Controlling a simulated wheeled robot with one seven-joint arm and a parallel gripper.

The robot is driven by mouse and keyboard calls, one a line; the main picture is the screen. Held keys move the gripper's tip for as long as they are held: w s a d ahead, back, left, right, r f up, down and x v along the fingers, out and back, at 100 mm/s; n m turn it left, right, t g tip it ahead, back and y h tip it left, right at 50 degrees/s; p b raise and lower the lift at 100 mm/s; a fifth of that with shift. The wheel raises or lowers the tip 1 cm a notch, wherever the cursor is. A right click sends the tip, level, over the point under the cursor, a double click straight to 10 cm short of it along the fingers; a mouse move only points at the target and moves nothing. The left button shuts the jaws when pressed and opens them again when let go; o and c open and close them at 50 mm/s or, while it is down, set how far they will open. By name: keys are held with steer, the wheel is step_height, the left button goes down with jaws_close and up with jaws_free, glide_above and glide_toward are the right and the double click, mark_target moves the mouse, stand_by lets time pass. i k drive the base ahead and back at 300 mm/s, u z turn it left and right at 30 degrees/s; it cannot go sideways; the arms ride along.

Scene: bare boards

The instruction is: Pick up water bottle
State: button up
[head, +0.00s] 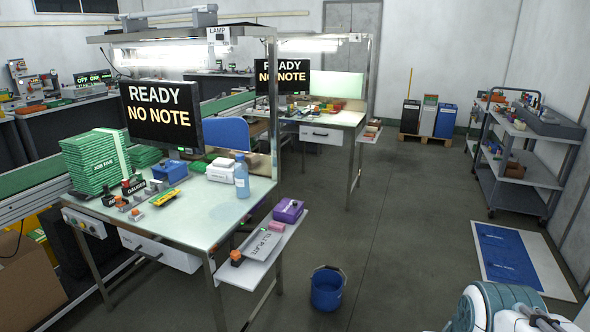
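The water bottle (242,177) is clear blue with a label and stands upright on the near workbench (215,215), close to its right edge. Nothing touches it that I can make out, and its front is in full view. Part of my own arm, white and teal, shows at the bottom right corner, well away from the bench. My gripper is not in view.
A side shelf (262,250) holds a tray and a purple box (288,210). A metal post rises behind the bottle. A blue bucket (327,290) stands on the floor; the middle floor is clear.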

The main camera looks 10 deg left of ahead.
mark_target(241, 168)
steer(key=u, duration=0.55)
steer(key=i, duration=2.95)
steer(key=u, duration=1.35)
